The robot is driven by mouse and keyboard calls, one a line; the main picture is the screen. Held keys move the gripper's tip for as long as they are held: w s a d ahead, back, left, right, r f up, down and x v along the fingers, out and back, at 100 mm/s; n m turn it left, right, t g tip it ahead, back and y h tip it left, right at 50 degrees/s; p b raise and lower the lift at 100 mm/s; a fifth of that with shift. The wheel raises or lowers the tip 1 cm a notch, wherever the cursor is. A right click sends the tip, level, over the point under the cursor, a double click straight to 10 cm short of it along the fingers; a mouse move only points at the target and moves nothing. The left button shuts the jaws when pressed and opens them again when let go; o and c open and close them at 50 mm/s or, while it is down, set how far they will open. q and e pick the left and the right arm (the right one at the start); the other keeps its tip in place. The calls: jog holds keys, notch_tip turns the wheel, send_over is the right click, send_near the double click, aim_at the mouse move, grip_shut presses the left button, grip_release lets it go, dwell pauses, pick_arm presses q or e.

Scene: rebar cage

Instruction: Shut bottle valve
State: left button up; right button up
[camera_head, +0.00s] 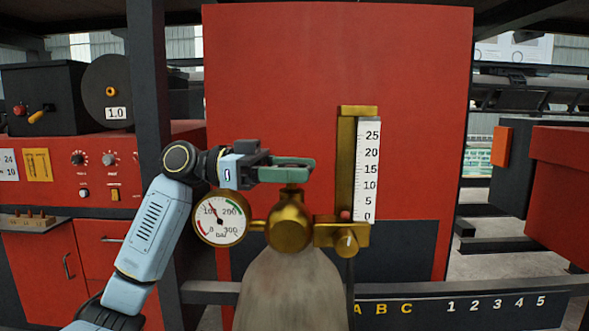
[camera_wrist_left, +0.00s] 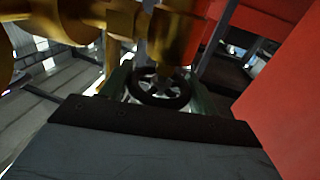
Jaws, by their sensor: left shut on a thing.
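The grey gas bottle (camera_head: 290,290) stands upright in the lower middle of the head view, with a brass valve body (camera_head: 290,225) on top. My left gripper (camera_head: 292,172) reaches in from the left just above the valve. In the left wrist view the black spoked handwheel (camera_wrist_left: 158,90) sits between the green fingers of my left gripper (camera_wrist_left: 160,92), which are shut on it. The fingers hide the handwheel in the head view. A round pressure gauge (camera_head: 220,218) is left of the valve. My right gripper is not in view.
A flow tube with a 0 to 25 scale (camera_head: 367,170) stands right of the valve, its red float near 0. A brass knob (camera_head: 347,243) is below it. A large red panel (camera_head: 300,80) is behind. A dark post (camera_head: 149,90) stands at the left.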

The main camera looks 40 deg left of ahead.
pick_arm(q)
jog(key=m+g+h, duration=0.1)
jog(key=m+g, duration=0.1)
jog(key=g, duration=0.2)
jog(key=m+g+h+p, duration=0.1)
jog(key=m+g, duration=0.2)
jog(key=g, duration=0.1)
jog(key=shift+r+m+h, duration=0.15)
jog(key=shift+m+h, duration=0.15)
jog(key=m+g, duration=0.1)
jog(key=g, duration=0.2)
jog(key=shift+s+m, duration=0.1)
jog(key=shift+m, duration=0.3)
jog(key=shift+m+g, duration=0.6)
jog(key=shift+g, duration=0.4)
jog(key=shift+s+m+g+y+b, duration=0.1)
jog(key=shift+m+g+y+b, duration=0.75)
jog(key=shift+g, duration=0.65)
jog(key=shift+m, duration=0.25)
jog(key=o, duration=1)
jog(key=shift+c, duration=0.2)
notch_tip(320, 180, up, 10)
jog(key=shift+f+p, duration=0.1)
jog(key=shift+p, duration=0.25)
